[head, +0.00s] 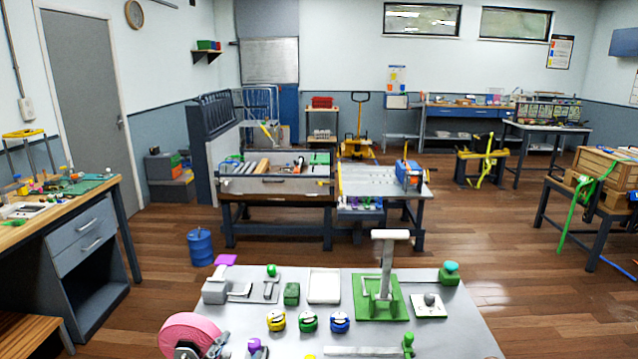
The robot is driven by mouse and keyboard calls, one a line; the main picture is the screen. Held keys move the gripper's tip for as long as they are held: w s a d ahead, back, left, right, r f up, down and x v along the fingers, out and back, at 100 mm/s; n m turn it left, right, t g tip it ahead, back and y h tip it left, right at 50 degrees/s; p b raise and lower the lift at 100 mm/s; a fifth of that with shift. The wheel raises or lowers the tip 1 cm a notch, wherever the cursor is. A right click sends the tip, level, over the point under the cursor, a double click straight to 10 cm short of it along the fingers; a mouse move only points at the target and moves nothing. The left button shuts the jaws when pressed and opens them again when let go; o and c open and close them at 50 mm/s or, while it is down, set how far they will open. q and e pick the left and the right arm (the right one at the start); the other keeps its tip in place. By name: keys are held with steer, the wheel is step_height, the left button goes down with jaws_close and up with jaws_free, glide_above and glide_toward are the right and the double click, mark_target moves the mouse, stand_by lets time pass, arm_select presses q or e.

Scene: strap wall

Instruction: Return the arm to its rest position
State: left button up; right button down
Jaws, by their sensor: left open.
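My left gripper (216,345) shows only in small part, low at the left of the near table, beside a pink reel (188,332). It is open, and I see nothing held in it. Its outline is hard to separate from the grey parts by the reel, and most of the arm is out of the picture. I cannot tell whether it touches the reel. My right gripper is not in view.
The near white table (455,325) holds yellow (276,321), green (308,321) and blue (340,322) round items, a white tray (324,285) and a tall white post (388,262) on a green base. A wooden-topped bench (60,208) stands left.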

arm_select(q)
steer(key=s+a+f+n+g+y, duration=0.1)
steer(key=s+a+f+n+g, duration=0.2)
steer(key=s+f+g, duration=0.6)
steer(key=s+a+f+n+g+y, duration=0.1)
steer(key=s+a+f+n+g, duration=0.25)
steer(key=s+f, duration=1)
steer(key=s+f+g+b, duration=0.1)
steer(key=s+f+b, duration=0.15)
steer(key=f, duration=1.25)
steer(key=s+f+g+b, duration=0.1)
steer(key=s+f+b, duration=0.15)
steer(key=f, duration=1.25)
steer(key=s+a+f+g+b, duration=0.1)
steer(key=s+a+f+b, duration=0.1)
steer(key=s+f, duration=1.4)
steer(key=shift+a+f+m, duration=0.35)
steer(key=shift+a+f, duration=0.1)
steer(key=shift+f, duration=0.45)
